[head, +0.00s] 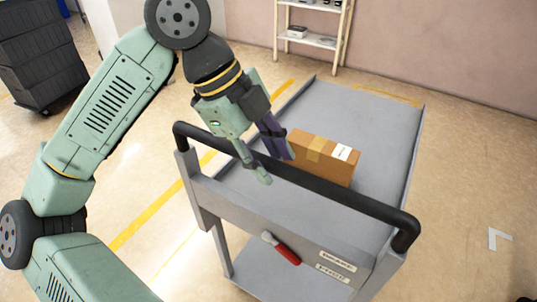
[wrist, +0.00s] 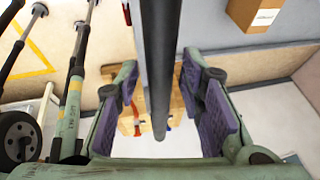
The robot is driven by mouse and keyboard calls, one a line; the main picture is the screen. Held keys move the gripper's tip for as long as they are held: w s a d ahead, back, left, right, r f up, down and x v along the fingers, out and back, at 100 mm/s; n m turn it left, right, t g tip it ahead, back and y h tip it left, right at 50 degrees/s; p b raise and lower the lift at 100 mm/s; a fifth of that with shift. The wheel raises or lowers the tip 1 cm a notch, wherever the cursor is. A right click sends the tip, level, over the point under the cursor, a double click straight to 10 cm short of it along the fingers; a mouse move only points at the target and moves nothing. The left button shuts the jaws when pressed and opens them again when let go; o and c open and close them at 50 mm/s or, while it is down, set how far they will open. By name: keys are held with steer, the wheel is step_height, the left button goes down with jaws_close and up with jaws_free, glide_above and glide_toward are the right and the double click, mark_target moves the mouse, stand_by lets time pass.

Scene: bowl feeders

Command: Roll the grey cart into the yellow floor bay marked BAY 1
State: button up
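The grey cart (head: 375,125) stands in the middle of the head view, with a flat deck, a lower shelf (head: 270,268) and a black push handle (head: 340,201) along its near side. A brown cardboard box (head: 325,158) lies on the deck. My gripper (head: 273,166) is at the handle, left of its middle. In the wrist view the dark handle bar (wrist: 160,70) runs between my two parted fingers, with a gap on each side. Yellow floor lines (head: 150,215) run left of the cart and behind it (head: 390,95). No BAY 1 lettering is readable.
Dark stacked crates (head: 38,55) on a wheeled base stand at the upper left. A shelf rack (head: 310,38) stands against the back wall. A white corner mark (head: 492,240) is on the floor at right. Open floor lies on both sides of the cart.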

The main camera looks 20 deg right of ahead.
jaws_close()
stand_by(0.6)
